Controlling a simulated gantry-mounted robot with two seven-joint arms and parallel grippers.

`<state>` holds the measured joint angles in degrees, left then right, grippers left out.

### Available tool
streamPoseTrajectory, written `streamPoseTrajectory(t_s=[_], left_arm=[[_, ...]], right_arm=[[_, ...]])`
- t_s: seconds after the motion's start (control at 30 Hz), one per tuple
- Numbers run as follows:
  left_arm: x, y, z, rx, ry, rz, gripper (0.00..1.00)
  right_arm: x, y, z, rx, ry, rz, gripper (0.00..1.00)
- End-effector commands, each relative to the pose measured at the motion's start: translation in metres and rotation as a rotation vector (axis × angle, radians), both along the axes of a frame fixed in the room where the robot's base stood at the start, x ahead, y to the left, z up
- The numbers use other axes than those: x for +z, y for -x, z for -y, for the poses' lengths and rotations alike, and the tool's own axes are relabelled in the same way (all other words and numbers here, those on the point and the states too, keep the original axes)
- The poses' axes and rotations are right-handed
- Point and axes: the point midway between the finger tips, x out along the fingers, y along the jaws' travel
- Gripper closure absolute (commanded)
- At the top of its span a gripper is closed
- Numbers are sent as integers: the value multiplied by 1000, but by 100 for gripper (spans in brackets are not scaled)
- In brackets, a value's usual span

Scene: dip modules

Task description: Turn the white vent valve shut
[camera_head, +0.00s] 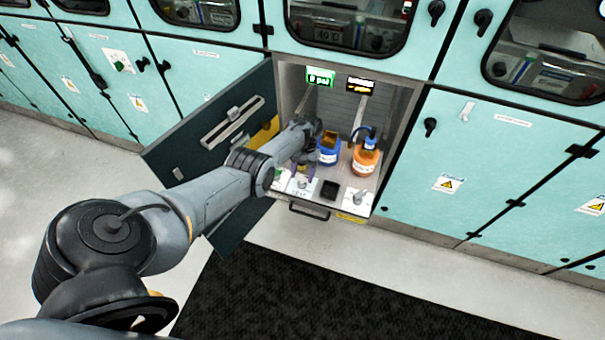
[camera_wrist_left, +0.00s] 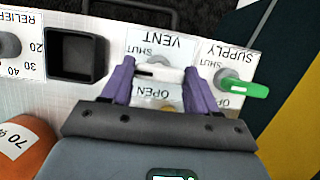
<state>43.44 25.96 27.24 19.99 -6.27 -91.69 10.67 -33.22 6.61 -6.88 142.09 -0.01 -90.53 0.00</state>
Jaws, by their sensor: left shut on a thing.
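The white vent valve (camera_wrist_left: 158,73) has a short white handle on the panel, with a VENT label, a SHUT mark above it and an OPEN mark below it in the left wrist view. The handle lies crosswise between the two purple fingers of my left gripper (camera_wrist_left: 160,80), which is shut on it. In the head view my left gripper (camera_head: 307,170) reaches down into the open cabinet at the panel's left part; the handle is too small to make out there. My right gripper is in neither view.
The green supply valve handle (camera_wrist_left: 243,87) is close to the right finger. A black square recess (camera_wrist_left: 77,55) and relief dial (camera_wrist_left: 8,45) lie left. Blue (camera_head: 329,150) and orange (camera_head: 365,160) bottles stand behind; the open cabinet door (camera_head: 215,130) is left.

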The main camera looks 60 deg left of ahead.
Motion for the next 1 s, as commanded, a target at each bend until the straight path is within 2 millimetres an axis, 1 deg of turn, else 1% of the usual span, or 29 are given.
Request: streamPoseTrajectory(t_s=[0.5, 0.53, 0.67, 0.7, 1.0], left_arm=[[0, 0, 0, -22, 0, 1, 71], [0, 0, 0, -22, 0, 1, 37], [0, 0, 0, -21, 0, 2, 18], [0, 0, 0, -21, 0, 2, 15], [2, -1, 0, -19, 0, 1, 15]], right_arm=[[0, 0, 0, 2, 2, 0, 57], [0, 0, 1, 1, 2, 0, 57], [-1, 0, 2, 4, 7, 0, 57], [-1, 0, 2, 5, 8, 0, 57], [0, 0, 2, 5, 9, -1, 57]])
